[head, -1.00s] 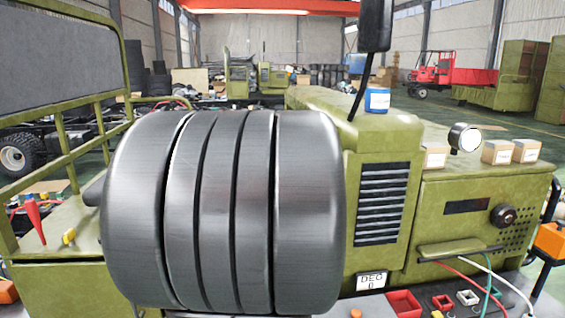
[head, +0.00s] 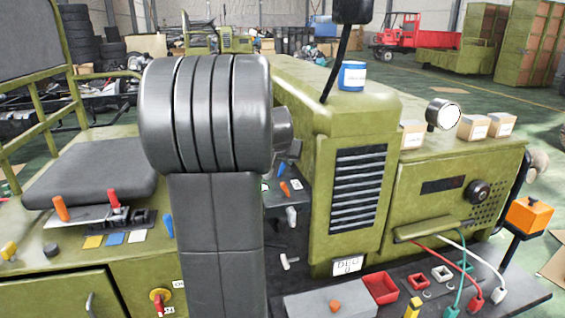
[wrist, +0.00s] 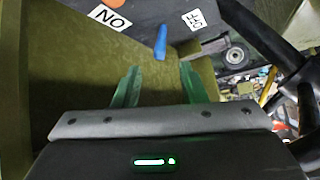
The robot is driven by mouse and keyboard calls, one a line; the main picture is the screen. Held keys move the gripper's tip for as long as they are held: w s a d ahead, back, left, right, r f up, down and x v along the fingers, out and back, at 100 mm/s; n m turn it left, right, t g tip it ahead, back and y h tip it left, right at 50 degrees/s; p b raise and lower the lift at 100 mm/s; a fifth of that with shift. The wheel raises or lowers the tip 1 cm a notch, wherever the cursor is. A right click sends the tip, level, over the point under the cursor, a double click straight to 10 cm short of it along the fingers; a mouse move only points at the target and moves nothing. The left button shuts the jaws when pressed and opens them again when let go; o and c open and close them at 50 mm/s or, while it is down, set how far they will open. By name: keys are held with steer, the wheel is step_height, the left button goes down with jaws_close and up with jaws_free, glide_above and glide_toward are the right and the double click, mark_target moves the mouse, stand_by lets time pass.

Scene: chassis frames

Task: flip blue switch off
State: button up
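In the wrist view, a blue switch handle (wrist: 160,42) sticks out from a dark panel, between an ON label (wrist: 110,17) and an OFF label (wrist: 194,19). My gripper (wrist: 158,78) is open, its two green fingers apart with nothing between them. The blue handle lies beyond the fingertips, roughly in line with the gap, and does not touch them. In the head view, a blue lever (head: 168,226) shows just left of my arm; I cannot tell if it is the same one. My gripper is hidden there behind my arm.
A green vehicle body with a grille (head: 358,190) stands to the right of my arm. A seat (head: 90,172), an orange lever (head: 61,208) and a red lever (head: 113,198) are to the left.

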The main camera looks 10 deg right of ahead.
mark_target(283, 165)
steer(key=p+x, duration=0.1)
steer(key=x, duration=0.5)
steer(key=shift+w+d+f, duration=0.1)
steer(key=shift+w+f, duration=0.1)
jaws_close()
